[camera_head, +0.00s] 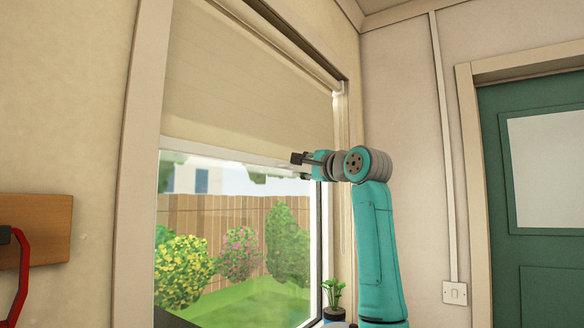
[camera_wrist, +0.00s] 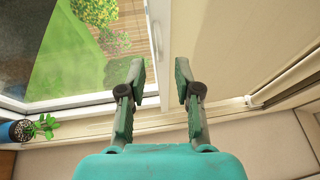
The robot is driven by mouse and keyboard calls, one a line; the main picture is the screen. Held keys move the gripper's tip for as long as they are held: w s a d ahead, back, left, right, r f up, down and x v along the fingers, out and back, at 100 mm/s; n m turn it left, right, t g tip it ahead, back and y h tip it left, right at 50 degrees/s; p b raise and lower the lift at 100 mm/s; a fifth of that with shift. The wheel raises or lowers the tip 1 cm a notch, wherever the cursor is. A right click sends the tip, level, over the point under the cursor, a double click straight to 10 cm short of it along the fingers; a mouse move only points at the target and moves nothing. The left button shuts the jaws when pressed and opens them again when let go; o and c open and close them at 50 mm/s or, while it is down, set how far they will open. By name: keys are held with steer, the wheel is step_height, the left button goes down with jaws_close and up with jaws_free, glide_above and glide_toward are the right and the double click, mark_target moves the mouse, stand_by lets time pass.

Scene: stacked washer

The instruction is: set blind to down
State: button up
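The cream roller blind (camera_head: 250,90) covers the upper part of the window in the head view. Its pale bottom bar (camera_head: 215,151) hangs partway down, with clear glass below. My gripper (camera_head: 300,158) is at the right part of this bar, in front of it. In the wrist view, the blind (camera_wrist: 225,45) fills the area right of centre. My gripper (camera_wrist: 157,72) is open there, with a wide gap between its fingers. The bar's edge (camera_wrist: 159,45) shows just ahead of the gap. Nothing is held; I cannot tell whether a finger touches the bar.
The window frame (camera_head: 134,150) surrounds the blind. A potted plant (camera_head: 333,292) stands on the sill at lower right, also in the wrist view (camera_wrist: 45,126). A green door (camera_head: 545,250) is at right. A wooden board (camera_head: 40,228) with a red handle (camera_head: 22,275) is at left.

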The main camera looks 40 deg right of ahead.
mark_target(290, 166)
steer(key=shift+w+d+r, duration=0.1)
steer(key=shift+w+r, duration=0.05)
steer(key=shift+w, duration=1.05)
steer(key=shift+w+r, duration=0.15)
steer(key=shift+w, duration=1)
jaws_close()
